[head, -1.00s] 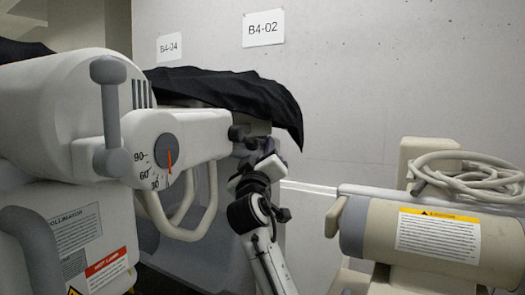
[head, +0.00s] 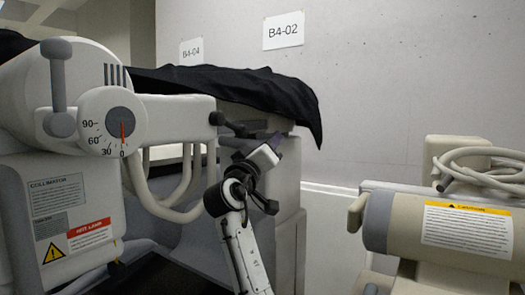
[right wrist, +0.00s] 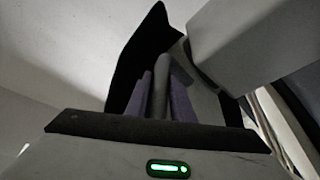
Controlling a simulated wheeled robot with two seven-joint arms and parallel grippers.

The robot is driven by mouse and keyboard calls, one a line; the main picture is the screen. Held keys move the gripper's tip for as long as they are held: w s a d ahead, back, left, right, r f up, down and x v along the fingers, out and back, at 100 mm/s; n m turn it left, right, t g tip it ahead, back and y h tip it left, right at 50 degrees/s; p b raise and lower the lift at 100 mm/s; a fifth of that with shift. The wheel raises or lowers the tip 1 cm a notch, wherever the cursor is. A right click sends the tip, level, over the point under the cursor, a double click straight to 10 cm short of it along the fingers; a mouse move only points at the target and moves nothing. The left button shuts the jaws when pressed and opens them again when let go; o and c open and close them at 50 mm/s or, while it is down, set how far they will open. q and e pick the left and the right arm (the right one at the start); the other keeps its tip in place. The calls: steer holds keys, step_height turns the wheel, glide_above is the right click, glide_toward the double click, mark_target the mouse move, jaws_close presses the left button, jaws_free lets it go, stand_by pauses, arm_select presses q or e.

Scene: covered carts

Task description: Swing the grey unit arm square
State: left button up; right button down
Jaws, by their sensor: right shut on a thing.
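The grey unit arm (head: 178,117) reaches right from the grey-white unit head (head: 65,90) at the left of the head view. My right gripper (head: 276,139) is at the arm's far end, under the black cover. In the right wrist view its purple fingers (right wrist: 161,92) are shut on a dark grey handle bar (right wrist: 160,75), one on each side. In the head view the gripped part is mostly hidden. My left gripper is not in view.
A black cover (head: 230,85) drapes over a grey body behind the arm. A beige unit with a cylinder (head: 390,222) and coiled cable (head: 480,165) stands at the right. A pale wall with the sign B4-02 (head: 283,31) is behind. A gap lies between the two units.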

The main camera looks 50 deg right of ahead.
mark_target(257, 145)
steer(key=shift+w+a+f+n, duration=0.15)
steer(key=shift+w+a+n, duration=0.15)
steer(key=shift+w+a, duration=0.8)
steer(key=c, duration=1.7)
jaws_free()
steer(key=shift+s+d, duration=0.1)
steer(key=shift+d, duration=0.2)
steer(key=shift+o, duration=0.4)
steer(key=shift+s+d, duration=0.25)
steer(key=shift+s, duration=0.05)
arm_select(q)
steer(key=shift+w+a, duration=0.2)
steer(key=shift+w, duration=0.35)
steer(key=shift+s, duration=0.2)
arm_select(e)
steer(key=shift+r, duration=0.2)
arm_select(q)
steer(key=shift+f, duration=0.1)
arm_select(e)
steer(key=shift+a, duration=0.1)
